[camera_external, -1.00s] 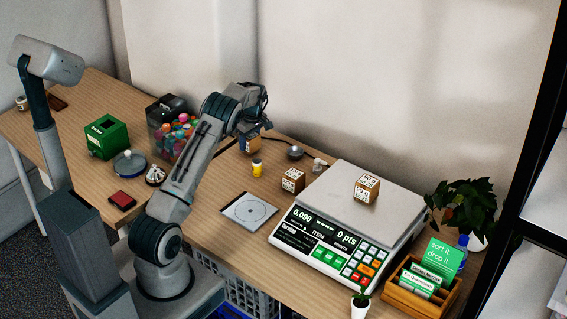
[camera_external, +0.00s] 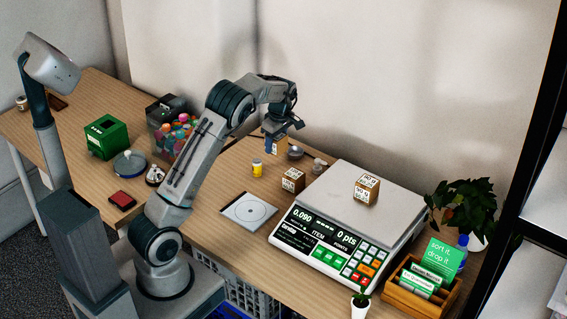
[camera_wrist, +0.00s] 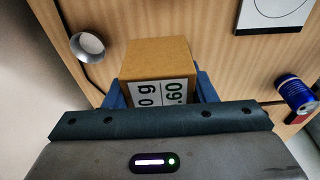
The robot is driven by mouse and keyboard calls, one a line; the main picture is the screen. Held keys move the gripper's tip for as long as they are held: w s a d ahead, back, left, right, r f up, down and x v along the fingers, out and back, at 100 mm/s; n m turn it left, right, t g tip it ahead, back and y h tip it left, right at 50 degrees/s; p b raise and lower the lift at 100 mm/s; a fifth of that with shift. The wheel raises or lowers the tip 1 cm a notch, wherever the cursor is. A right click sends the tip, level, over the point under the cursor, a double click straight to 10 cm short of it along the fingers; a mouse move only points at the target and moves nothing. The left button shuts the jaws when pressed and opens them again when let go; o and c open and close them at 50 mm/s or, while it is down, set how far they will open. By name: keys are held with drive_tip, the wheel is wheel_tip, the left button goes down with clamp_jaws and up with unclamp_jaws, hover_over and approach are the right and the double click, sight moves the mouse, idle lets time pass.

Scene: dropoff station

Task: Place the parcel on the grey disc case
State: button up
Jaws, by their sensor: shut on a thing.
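My gripper (camera_external: 275,136) is shut on a small brown cardboard parcel (camera_external: 271,148), held above the back of the table. In the wrist view the parcel (camera_wrist: 160,58) sits between the blue fingers of my gripper (camera_wrist: 160,90), with a black-and-white printed label facing the camera. The grey disc case (camera_external: 249,211) lies flat on the table to the left of the scale, nearer the front than my gripper. It shows partly in the wrist view (camera_wrist: 268,20), with a circle on its light face. Nothing lies on it. The parcel is apart from it.
A second parcel (camera_external: 293,180) stands between the case and the scale (camera_external: 335,185). A third parcel (camera_external: 367,190) sits on the scale. A small round metal thing (camera_external: 295,153) is near my gripper. A candy bin (camera_external: 172,130) stands left.

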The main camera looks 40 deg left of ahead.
drive_tip(key=s+d+n+p, duration=0.25)
drive_tip(key=s+d, duration=0.25)
drive_tip(key=s, duration=0.3)
drive_tip(key=s+d+r+n+p, duration=0.1)
drive_tip(key=s+d+p, duration=0.35)
drive_tip(key=s, duration=0.35)
drive_tip(key=s+d+n+p, duration=0.1)
drive_tip(key=s+d+p, duration=0.1)
drive_tip(key=s+d, duration=0.5)
hover_over(246, 209)
drive_tip(key=shift+g, duration=0.3)
drive_tip(key=f, duration=0.6)
drive_tip(key=shift+d+f+b, duration=0.25)
drive_tip(key=shift+d+b, duration=0.05)
drive_tip(key=shift+b, duration=0.05)
drive_tip(key=shift+f, duration=2)
drive_tip(key=shift+f, duration=0.2)
drive_tip(key=o, duration=1.2)
drive_tip(key=shift+c, duration=0.2)
drive_tip(key=shift+r, duration=0.2)
